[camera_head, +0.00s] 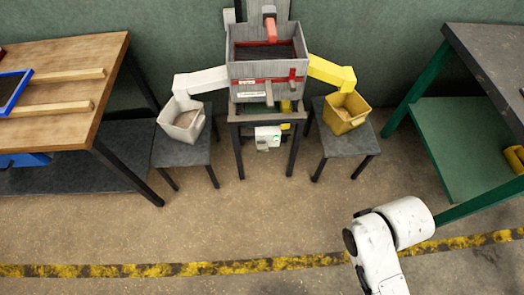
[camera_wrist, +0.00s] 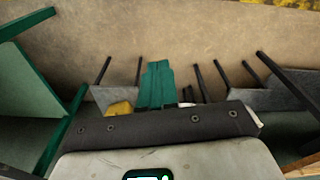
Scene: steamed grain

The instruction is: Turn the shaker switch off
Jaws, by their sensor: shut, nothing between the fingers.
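The shaker (camera_head: 268,62) is a grey box on a dark stand against the green wall, with a white chute on its left and a yellow chute on its right. A small white box (camera_head: 268,137) with a green spot hangs low on the stand; it looks like the switch, but its lever position is too small to tell. My gripper (camera_wrist: 157,82) shows green fingers closed together in the wrist view, holding nothing. It is apart from the shaker. In the head view only white arm links show at the lower right, and the fingers are not visible.
A white bucket (camera_head: 181,120) and a yellow bucket (camera_head: 346,113) stand on stools on either side of the stand. A wooden bench (camera_head: 70,62) is at left, a green-framed bench (camera_head: 447,130) at right. Floor before the shaker is clear, with a yellow line (camera_head: 200,268).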

